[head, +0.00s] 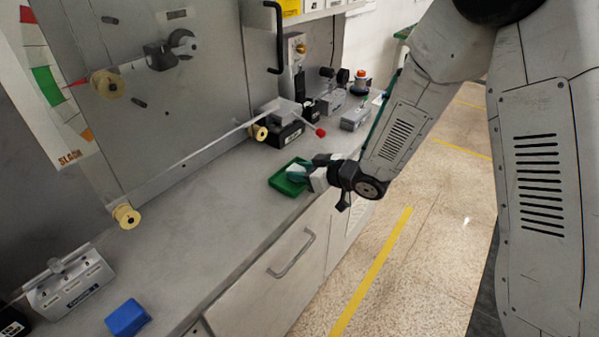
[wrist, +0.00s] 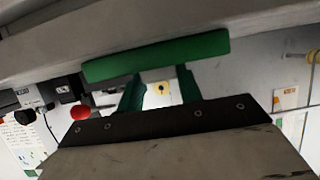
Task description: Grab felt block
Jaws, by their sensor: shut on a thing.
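My gripper (head: 297,172) is at the green tray (head: 277,183) near the bench's front edge. I cannot tell whether the block touches the tray.
A blue block (head: 127,318) lies at the bench's near left, beside a grey labelled box (head: 72,285). Dark and grey boxes (head: 284,133) and a red knob (head: 320,132) stand behind the tray. The bench middle is clear. A drawer handle (head: 292,254) sticks out below.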

